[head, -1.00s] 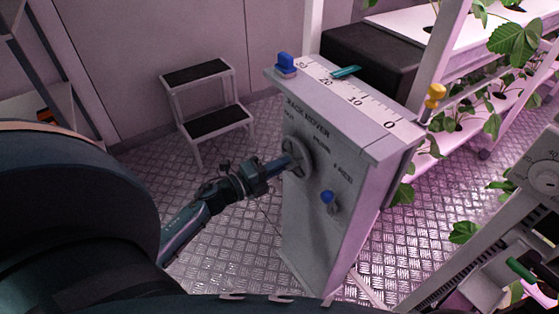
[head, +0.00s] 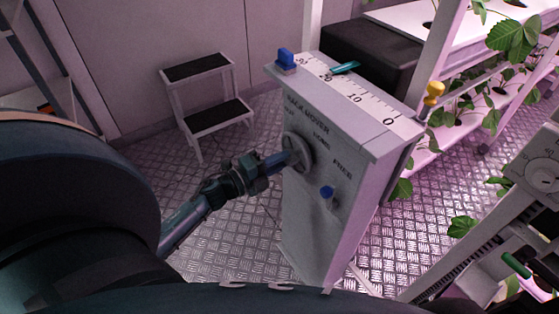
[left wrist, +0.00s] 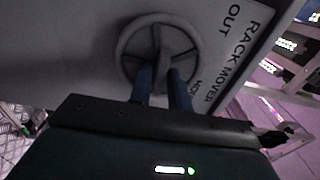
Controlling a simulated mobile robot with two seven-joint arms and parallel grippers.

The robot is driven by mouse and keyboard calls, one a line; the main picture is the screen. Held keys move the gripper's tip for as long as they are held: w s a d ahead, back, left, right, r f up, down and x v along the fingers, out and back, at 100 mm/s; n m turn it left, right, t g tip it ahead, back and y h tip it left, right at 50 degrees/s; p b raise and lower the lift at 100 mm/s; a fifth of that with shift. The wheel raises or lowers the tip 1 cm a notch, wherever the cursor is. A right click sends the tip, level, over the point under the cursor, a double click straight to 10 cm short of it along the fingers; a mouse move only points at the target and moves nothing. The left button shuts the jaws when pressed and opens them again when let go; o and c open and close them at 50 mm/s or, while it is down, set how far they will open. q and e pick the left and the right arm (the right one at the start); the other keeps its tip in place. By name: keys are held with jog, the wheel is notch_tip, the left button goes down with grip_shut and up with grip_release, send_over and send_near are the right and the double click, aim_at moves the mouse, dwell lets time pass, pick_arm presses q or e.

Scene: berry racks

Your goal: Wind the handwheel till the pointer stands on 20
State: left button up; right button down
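The grey rack mover box (head: 310,235) stands upright, with a white scale (head: 372,108) marked 30, 20, 10 and 0 on its top. The teal pointer (head: 345,68) lies across the scale's far edge, its near end close beside the 20, on the side towards 10. The spoked handwheel (head: 297,152) is on the box's front. My left gripper (head: 287,158) is at the wheel. In the left wrist view its two fingers (left wrist: 162,82) close around a spoke of the handwheel (left wrist: 124,48). My right gripper is out of view.
A step stool (head: 205,100) stands behind, plant racks (head: 500,75) to the right.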

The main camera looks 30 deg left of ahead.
pick_arm(q)
jog(key=shift+o, duration=1.3)
jog(key=v, duration=1.3)
jog(key=shift+b, duration=0.4)
jog(key=shift+s, duration=0.1)
